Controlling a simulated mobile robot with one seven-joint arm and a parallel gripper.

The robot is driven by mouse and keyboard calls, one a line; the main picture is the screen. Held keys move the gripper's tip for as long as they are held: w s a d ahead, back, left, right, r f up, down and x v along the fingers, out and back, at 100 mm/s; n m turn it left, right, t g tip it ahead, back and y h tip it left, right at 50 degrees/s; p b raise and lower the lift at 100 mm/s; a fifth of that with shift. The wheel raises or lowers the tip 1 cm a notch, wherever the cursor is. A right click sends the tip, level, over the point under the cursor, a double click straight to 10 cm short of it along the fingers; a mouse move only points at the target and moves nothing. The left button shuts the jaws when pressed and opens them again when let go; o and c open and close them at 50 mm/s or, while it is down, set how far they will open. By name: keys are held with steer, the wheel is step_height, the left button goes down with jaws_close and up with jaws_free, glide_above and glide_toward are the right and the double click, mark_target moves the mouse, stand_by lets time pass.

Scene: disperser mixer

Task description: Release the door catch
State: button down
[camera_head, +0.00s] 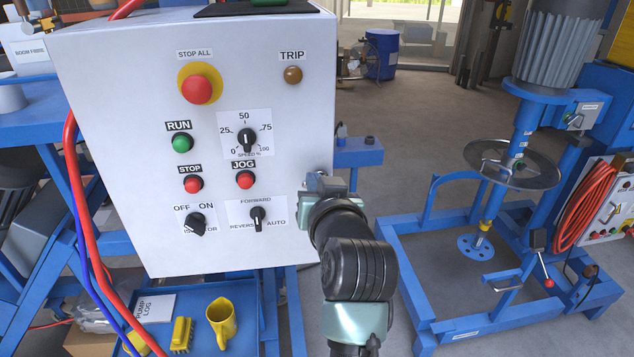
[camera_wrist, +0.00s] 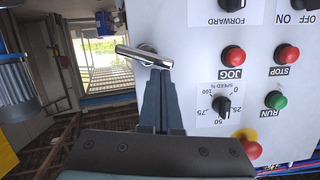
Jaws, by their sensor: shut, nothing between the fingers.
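The door catch is a silver lever handle (camera_wrist: 143,56) on the white control box, near its edge in the wrist view. It lies slightly tilted there, with its round base behind it. My gripper (camera_wrist: 159,76) is shut and empty. Its fingertips are right at the lever's right-hand end in the wrist view; I cannot tell whether they touch it. In the head view my gripper (camera_head: 318,186) is at the right edge of the control box (camera_head: 120,150), and my wrist hides the fingertips and the lever.
The box front carries a red stop-all button (camera_head: 197,90), a speed knob (camera_head: 247,138), a forward/reverse selector (camera_head: 258,217) and several other controls. A blue mixer frame (camera_head: 480,330) stands to the right. A blue tray (camera_head: 235,335) with a yellow jug is below the box.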

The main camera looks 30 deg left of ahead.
steer(key=shift+s+a+f+n+t+h+b, duration=0.15)
steer(key=shift+n+h+b, duration=0.1)
steer(key=shift+n, duration=0.2)
steer(key=shift+s+a+f+n+t+h+b, duration=0.15)
steer(key=shift+n+b, duration=0.1)
steer(key=shift+n, duration=0.2)
stand_by(1.4)
steer(key=shift+w+r, duration=0.1)
stand_by(0.5)
steer(key=r+p, duration=0.4)
steer(key=r, duration=0.1)
steer(key=shift+w+d, duration=0.2)
steer(key=shift+w, duration=0.05)
steer(key=b, duration=0.4)
glide_toward(311, 147)
steer(key=s+d, duration=0.4)
steer(key=s, duration=0.1)
steer(key=shift+w+a+r, duration=0.15)
steer(key=shift+r, duration=0.1)
